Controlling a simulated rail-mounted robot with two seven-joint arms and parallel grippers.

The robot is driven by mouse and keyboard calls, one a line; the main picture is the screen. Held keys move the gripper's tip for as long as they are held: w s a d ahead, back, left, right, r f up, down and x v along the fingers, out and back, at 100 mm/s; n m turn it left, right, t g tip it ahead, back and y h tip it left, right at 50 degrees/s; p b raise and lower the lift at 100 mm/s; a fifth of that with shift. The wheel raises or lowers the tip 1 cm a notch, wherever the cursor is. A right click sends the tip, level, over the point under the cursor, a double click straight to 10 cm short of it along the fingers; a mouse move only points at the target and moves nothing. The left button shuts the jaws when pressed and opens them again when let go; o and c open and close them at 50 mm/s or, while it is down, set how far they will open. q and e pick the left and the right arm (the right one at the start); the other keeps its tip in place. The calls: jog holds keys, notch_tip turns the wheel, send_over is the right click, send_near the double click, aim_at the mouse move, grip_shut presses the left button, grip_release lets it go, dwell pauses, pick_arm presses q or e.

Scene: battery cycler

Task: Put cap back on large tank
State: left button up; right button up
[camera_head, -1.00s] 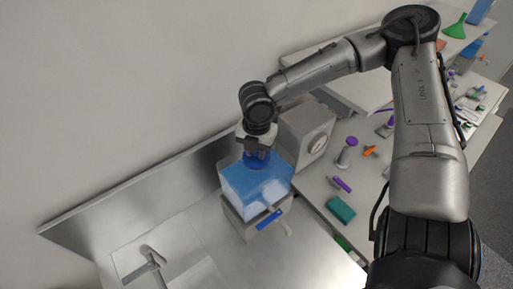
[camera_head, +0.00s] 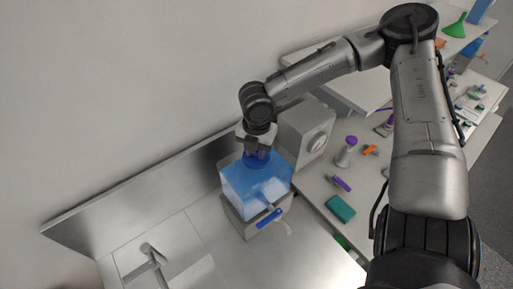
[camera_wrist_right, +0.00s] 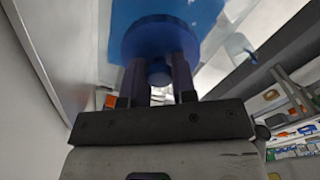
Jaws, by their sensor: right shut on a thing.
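The large tank (camera_head: 262,190) is a translucent box with blue contents, standing on a grey stand beside the sink. My right gripper (camera_head: 257,152) points down over the tank's top, towards its back. It is shut on the knob of the round blue cap (camera_head: 257,162). In the right wrist view, the cap (camera_wrist_right: 160,36) is a wide disc with its knob between the two fingers of the right gripper (camera_wrist_right: 158,74). The cap is at the tank's top. Whether it is seated on the opening is hidden. My left gripper is not in view.
A grey box with a dial (camera_head: 306,132) stands close behind the tank on the right. A blue-handled tap (camera_head: 268,218) sticks out at the tank's front. A teal box (camera_head: 341,208) and a purple item (camera_head: 341,183) lie on the bench. A sink faucet (camera_head: 152,256) is at lower left.

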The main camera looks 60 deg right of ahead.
jog(key=o, duration=1.5)
jog(key=shift+c, duration=0.2)
jog(key=shift+r, duration=0.15)
jog(key=shift+r+p, duration=1.05)
jog(key=shift+p, duration=0.2)
jog(key=shift+r+p, duration=2.3)
jog(key=shift+p, duration=0.1)
